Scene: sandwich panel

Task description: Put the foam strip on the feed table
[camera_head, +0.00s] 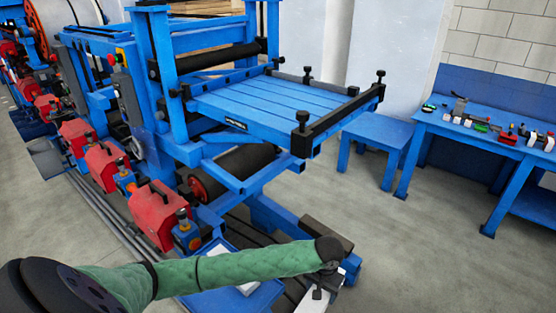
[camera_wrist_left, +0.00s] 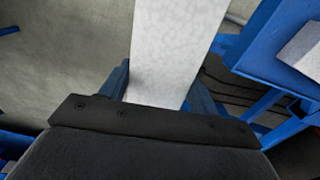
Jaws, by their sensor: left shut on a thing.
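The foam strip is a pale, flat, speckled strip (camera_wrist_left: 165,50) held between the two blue fingers of my left gripper (camera_wrist_left: 160,98) in the left wrist view. It extends away from the gripper past the top of that view. In the head view my left gripper (camera_head: 318,291) hangs below the black wrist at the end of the green-sleeved arm, and part of the white strip (camera_head: 309,303) shows beside it. The feed table (camera_head: 268,102) is the blue slatted platform on the machine, above and behind the gripper in the picture. Its top looks bare. My right gripper is not in view.
Black rails with upright knobs (camera_head: 303,118) edge the feed table. A blue surface (camera_head: 262,298) with a pale piece (camera_wrist_left: 304,48) lies near the gripper. Red boxes (camera_head: 158,214) line the machine's left side. A blue workbench (camera_head: 470,128) with small items stands right.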

